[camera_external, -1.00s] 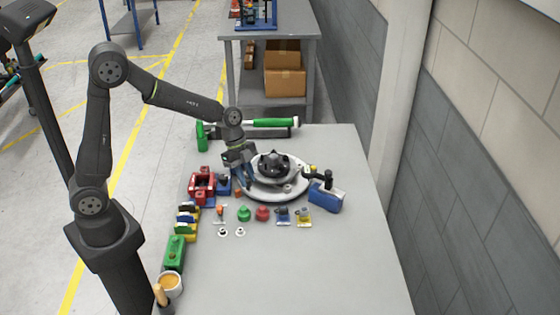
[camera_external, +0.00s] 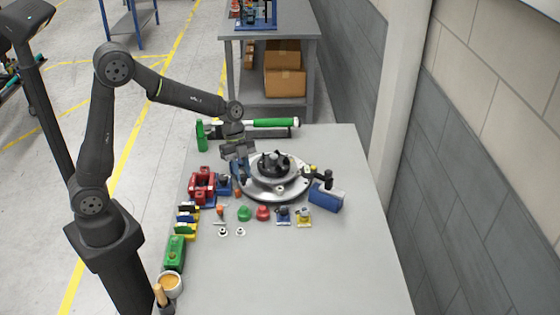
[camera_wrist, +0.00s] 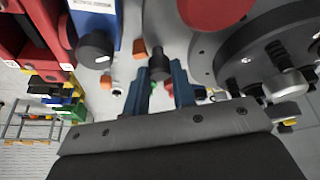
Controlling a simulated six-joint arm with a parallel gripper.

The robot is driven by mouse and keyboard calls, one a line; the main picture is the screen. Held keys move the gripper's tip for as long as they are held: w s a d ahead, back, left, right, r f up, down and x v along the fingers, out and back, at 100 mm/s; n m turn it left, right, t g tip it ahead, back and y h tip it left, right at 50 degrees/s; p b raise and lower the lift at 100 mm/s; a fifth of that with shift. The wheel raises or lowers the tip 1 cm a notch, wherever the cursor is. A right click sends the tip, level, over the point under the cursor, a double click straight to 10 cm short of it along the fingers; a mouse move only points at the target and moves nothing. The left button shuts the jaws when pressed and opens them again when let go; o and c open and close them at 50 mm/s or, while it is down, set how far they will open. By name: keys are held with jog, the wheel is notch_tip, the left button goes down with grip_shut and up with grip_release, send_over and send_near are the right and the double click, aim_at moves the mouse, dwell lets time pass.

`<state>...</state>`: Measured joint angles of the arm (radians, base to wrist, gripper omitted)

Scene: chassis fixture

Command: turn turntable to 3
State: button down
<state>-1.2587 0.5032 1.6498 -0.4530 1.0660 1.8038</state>
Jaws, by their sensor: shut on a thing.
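The turntable (camera_external: 288,195) is a round grey plate with a dark hub on top, standing on the table. My gripper (camera_external: 240,178) points down at the turntable's left edge. In the wrist view the blue fingers of my gripper (camera_wrist: 160,78) are closed around a short dark knob (camera_wrist: 158,62) beside the turntable's pale rim (camera_wrist: 203,62). The knob appears to be the turntable's handle, but its join to the plate is not clear. A dark round fixture (camera_wrist: 240,65) sits on the plate. I can read no position numbers.
A red vise (camera_external: 202,185) stands left of my gripper, with a blue block beside it. Several small coloured parts lie in front of the turntable. The table's front is clear.

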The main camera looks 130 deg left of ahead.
jog(key=c, duration=1.5)
grip_release()
jog(key=v, duration=1.7)
jog(key=shift+r, duration=0.15)
jog(key=x, duration=1.7)
